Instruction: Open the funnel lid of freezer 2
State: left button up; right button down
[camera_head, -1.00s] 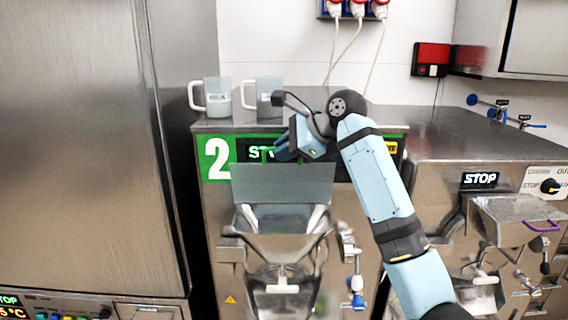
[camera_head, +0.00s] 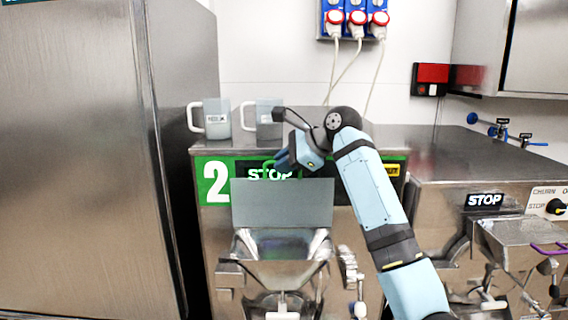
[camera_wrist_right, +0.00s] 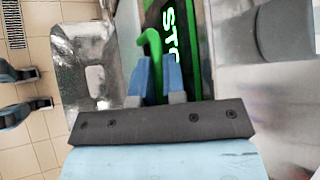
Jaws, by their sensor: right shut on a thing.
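Freezer 2 (camera_head: 220,250) carries a green "2" label. Its funnel lid (camera_head: 283,204), a flat grey plate, stands raised behind the open metal funnel (camera_head: 285,272). Part of the handle is hidden by the fingers. My left gripper is not in view.
Two mugs (camera_head: 216,118) stand on top of freezer 2, left of my right arm. A tall steel cabinet (camera_head: 75,160) is close on the left. Another freezer (camera_head: 500,235) with a purple handle is on the right.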

jog(key=c, duration=1.2)
grip_release()
jog(key=b+v, duration=0.3)
jog(key=v, duration=1.1)
jog(key=shift+a, duration=0.1)
jog(key=shift+f, duration=0.1)
